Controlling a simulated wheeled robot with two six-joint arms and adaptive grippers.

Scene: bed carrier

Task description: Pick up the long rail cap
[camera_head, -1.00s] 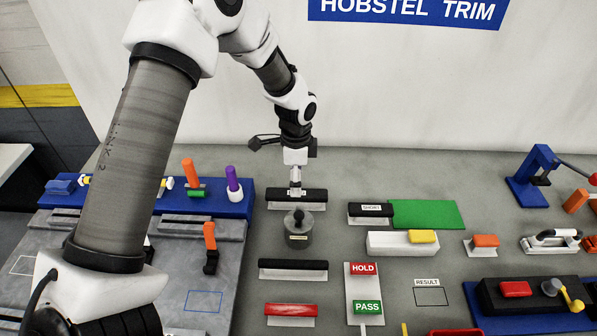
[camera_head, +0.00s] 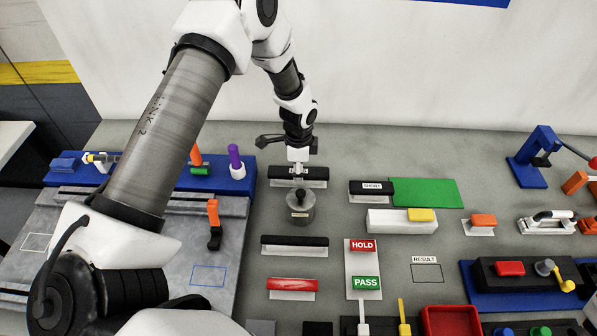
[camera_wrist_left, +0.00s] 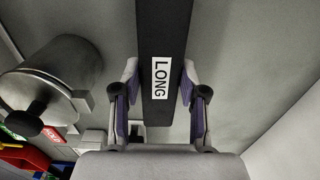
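The long rail cap (camera_head: 318,173) is a black bar on a pale base near the back of the grey table. In the left wrist view the black bar (camera_wrist_left: 160,35) carries a white LONG label and runs between my fingers. My left gripper (camera_head: 298,170) is over the middle of the bar, pointing down. In the left wrist view the gripper (camera_wrist_left: 160,95) is open, with one finger on each side of the bar and small gaps by the purple pads. The head view hides most of the label behind the gripper. My right gripper is not in view.
A grey cylinder with a black knob (camera_head: 300,206) stands close in front of the cap. A black cap marked SHORT (camera_head: 371,191) lies to the right, beside a green mat (camera_head: 428,192). Another black bar (camera_head: 295,244) lies nearer the front. The white wall rises behind.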

